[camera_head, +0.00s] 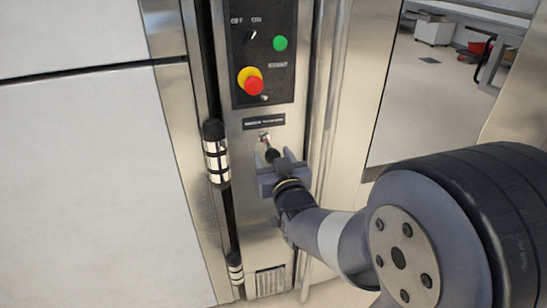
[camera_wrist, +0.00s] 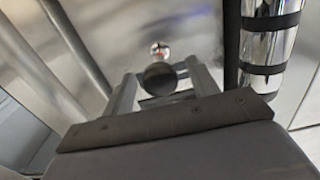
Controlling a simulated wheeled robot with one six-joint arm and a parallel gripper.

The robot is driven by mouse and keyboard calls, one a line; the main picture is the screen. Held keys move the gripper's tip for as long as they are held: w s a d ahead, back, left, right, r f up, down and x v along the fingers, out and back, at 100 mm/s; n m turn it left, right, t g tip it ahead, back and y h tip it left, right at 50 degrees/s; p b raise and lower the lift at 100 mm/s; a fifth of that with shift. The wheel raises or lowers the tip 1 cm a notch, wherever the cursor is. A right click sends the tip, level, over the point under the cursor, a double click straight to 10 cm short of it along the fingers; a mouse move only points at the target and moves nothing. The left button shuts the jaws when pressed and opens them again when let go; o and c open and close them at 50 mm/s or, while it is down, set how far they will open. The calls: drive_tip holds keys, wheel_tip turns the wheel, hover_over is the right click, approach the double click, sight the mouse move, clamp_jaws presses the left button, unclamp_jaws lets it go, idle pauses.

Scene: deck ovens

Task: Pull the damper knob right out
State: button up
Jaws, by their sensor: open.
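The damper knob (camera_head: 271,155) is a dark round ball on a short shiny rod that comes out of the steel panel, under a small black label. My gripper (camera_head: 274,161) is at the knob, with its fingers open. In the wrist view the knob (camera_wrist: 160,77) sits between the two grey fingers (camera_wrist: 162,84), with the shiny collar (camera_wrist: 160,50) beyond it. A gap shows between the knob and the left finger; the right finger is very close, and I cannot tell if it touches. The gripper body hides the panel below the knob.
Above is a black control panel (camera_head: 264,90) with a green button (camera_head: 280,43) and a red-and-yellow emergency stop (camera_head: 252,83). A chrome hinge (camera_head: 216,155) stands close to the left. A vertical steel bar (camera_head: 327,95) runs on the right. Open floor (camera_head: 420,100) lies beyond.

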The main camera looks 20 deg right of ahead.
sight(270, 150)
drive_tip(key=s, duration=1)
drive_tip(key=shift+s+p, duration=0.35)
drive_tip(key=shift+p, duration=0.1)
drive_tip(key=w+b, duration=0.1)
drive_tip(key=w, duration=1)
drive_tip(key=shift+w, duration=0.35)
drive_tip(key=s, duration=1.1)
drive_tip(key=w+p, duration=0.1)
drive_tip(key=w, duration=1.2)
drive_tip(key=shift+r+p, duration=0.1)
drive_tip(key=shift+p, duration=0.25)
drive_tip(key=shift+w+p, duration=0.5)
drive_tip(key=shift+w, duration=0.65)
